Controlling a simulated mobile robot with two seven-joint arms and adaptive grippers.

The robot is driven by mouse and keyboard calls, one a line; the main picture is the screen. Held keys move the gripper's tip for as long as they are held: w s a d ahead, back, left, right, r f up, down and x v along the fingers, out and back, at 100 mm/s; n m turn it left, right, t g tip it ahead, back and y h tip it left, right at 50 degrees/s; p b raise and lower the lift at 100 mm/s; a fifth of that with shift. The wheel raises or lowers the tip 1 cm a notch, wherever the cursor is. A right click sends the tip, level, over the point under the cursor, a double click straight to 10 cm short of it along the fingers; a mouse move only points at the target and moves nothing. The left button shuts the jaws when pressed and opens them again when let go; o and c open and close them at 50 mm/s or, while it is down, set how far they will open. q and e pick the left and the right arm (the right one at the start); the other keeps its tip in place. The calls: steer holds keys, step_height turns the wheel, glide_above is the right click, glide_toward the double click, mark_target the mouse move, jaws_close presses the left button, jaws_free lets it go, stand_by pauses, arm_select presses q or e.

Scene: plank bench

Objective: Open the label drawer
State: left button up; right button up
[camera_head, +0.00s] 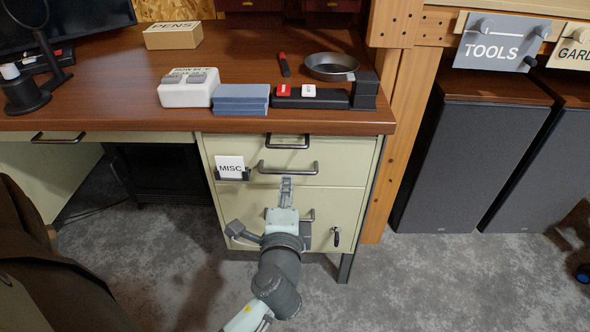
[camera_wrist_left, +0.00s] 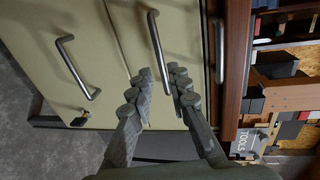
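A cream desk cabinet holds stacked drawers. The drawer with the white MISC label (camera_head: 230,167) has a dark bar handle (camera_head: 288,170) and looks shut. My left gripper (camera_head: 286,181) is in front of the cabinet, just below that handle in the head view. In the left wrist view the gripper (camera_wrist_left: 162,76) is open, with a gap between its fingers. The end of the bar handle (camera_wrist_left: 158,50) shows between the fingertips there; I cannot tell whether they touch it. My right gripper is not in view.
Another bar handle (camera_head: 288,143) is close above, and a lower handle (camera_head: 307,215) and key lock (camera_head: 336,236) are below. The brown desktop (camera_head: 130,90) overhangs the cabinet and carries several objects. A wooden post (camera_head: 385,150) stands right. The floor in front is open.

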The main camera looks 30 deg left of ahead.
mark_target(288, 171)
arm_select(q)
steer(key=x, duration=0.7)
steer(key=shift+c, duration=0.6)
jaws_close()
